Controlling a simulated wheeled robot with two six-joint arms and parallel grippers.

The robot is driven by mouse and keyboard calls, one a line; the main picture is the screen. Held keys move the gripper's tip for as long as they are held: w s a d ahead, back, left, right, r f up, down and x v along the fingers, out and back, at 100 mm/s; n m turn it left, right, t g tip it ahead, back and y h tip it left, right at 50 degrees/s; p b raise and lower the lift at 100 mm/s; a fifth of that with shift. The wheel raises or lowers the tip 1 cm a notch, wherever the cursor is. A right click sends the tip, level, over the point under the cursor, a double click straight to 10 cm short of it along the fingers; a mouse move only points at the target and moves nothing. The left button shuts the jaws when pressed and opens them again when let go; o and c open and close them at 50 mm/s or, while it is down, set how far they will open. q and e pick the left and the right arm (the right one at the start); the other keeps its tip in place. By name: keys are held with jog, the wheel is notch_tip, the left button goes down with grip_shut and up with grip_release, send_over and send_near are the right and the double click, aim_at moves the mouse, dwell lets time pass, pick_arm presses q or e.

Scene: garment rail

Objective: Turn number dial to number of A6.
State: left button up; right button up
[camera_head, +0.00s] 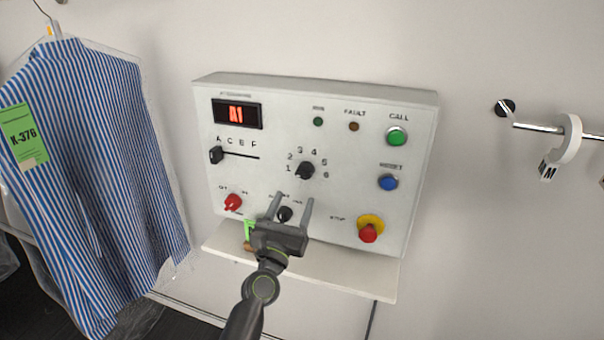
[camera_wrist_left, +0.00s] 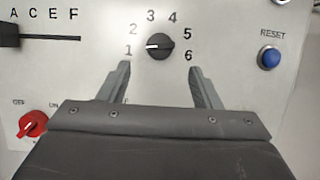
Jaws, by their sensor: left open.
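The black number dial (camera_head: 305,170) sits on a white control panel (camera_head: 270,140), ringed by the numbers 1 to 6. In the left wrist view the number dial (camera_wrist_left: 160,46) has its white pointer line toward 1. The red display (camera_head: 236,113) reads A1. The black letter slider (camera_head: 216,155) is at the left end of its slot, by A. My left gripper (camera_head: 293,205) is open and empty, below the number dial, its fingers pointing up toward the panel. In the wrist view the dial lies beyond and between the fingertips, apart from them. My right gripper is out of view.
A red knob (camera_head: 233,202), a lower black knob (camera_head: 285,214), a green CALL button (camera_head: 396,136), a blue RESET button (camera_head: 387,182) and a red stop button (camera_head: 369,232) surround the dial. A striped shirt (camera_head: 90,170) hangs at left. A ledge (camera_head: 340,275) lies below.

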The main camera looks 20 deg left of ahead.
aim_at(304, 175)
pick_arm(q)
jog(key=x, duration=0.7)
jog(key=shift+w+p, duration=0.15)
jog(key=shift+p, duration=0.2)
jog(key=shift+r, duration=0.1)
jog(key=c, duration=0.9)
